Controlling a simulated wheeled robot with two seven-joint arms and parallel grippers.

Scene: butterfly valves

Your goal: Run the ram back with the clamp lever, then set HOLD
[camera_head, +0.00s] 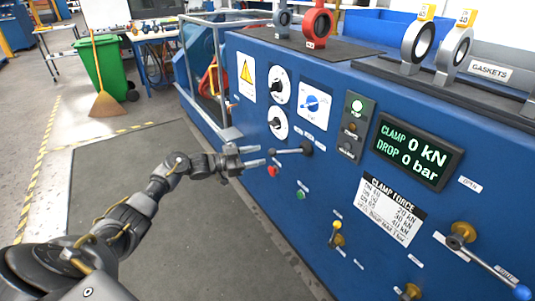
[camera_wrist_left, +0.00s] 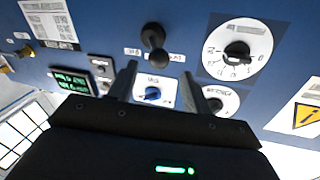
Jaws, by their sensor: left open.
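A black lever (camera_head: 292,150) with a round black end sticks out of the blue panel; I take it for the clamp lever. It also shows in the left wrist view (camera_wrist_left: 153,38), with small labels on either side. My left gripper (camera_head: 262,156) is open and empty, its fingertips just left of the lever and apart from it. Its two fingers show in the wrist view (camera_wrist_left: 158,85). A blue knob (camera_head: 312,103) sits on a white plate above the lever. The display (camera_head: 417,151) reads CLAMP 0 kN, DROP 0 bar. I cannot read a HOLD mark.
Two black dials (camera_head: 279,85) and a green-lit switch box (camera_head: 355,126) are above. Red (camera_head: 272,171) and green (camera_head: 300,194) buttons and a yellow lever (camera_head: 337,230) are below. A blue-ended lever (camera_head: 480,262) projects at lower right. Valves (camera_head: 418,45) stand on top.

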